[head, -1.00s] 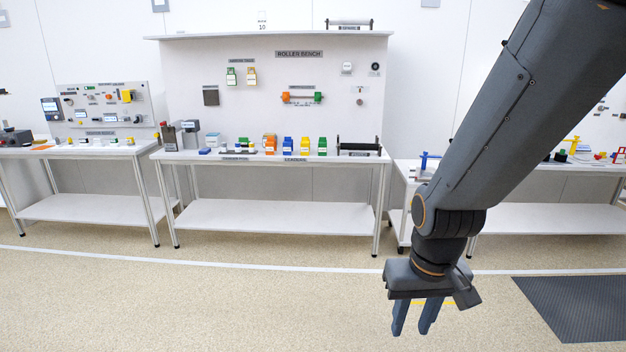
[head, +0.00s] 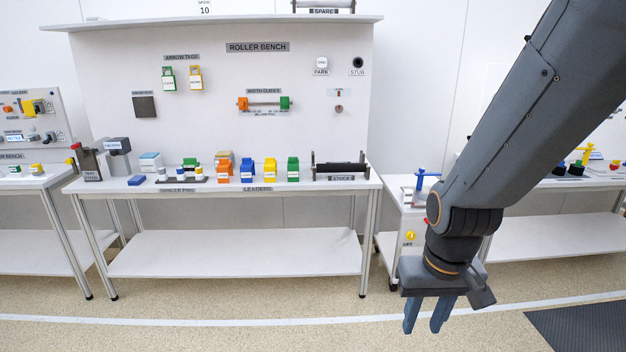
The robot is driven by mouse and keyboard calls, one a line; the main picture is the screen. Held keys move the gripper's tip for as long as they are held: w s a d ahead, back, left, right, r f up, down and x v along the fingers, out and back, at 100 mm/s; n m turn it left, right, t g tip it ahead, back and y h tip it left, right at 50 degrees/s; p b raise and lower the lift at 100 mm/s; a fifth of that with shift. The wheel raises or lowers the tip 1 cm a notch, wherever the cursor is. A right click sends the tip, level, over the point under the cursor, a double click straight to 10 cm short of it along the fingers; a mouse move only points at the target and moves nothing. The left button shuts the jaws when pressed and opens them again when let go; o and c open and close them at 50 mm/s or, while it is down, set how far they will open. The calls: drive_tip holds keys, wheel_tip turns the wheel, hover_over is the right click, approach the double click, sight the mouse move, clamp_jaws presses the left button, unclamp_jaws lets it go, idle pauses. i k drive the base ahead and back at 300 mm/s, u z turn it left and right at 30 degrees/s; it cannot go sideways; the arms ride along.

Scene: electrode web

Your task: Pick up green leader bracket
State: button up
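A green bracket (head: 293,169) with a pale label stands upright on the roller bench top (head: 345,186), at the right end of the row above the "LEADERS" label (head: 257,189). Yellow (head: 270,170), blue (head: 246,170) and orange (head: 223,171) brackets stand to its left. My gripper (head: 428,318) hangs at the lower right, fingers pointing down, in front of and well apart from the bench. Its two fingers are empty with a narrow gap between them.
A black roller in a stand (head: 341,168) sits right of the green bracket. More green parts (head: 191,162) stand further left, and green and orange guides (head: 265,103) hang on the backboard. A small cart (head: 405,215) stands at the right. The floor before the bench is clear.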

sight(292, 167)
drive_tip(key=u, duration=0.15)
drive_tip(key=i, duration=1.7)
drive_tip(key=u, duration=0.8)
drive_tip(key=i, duration=1.7)
drive_tip(key=u, duration=0.2)
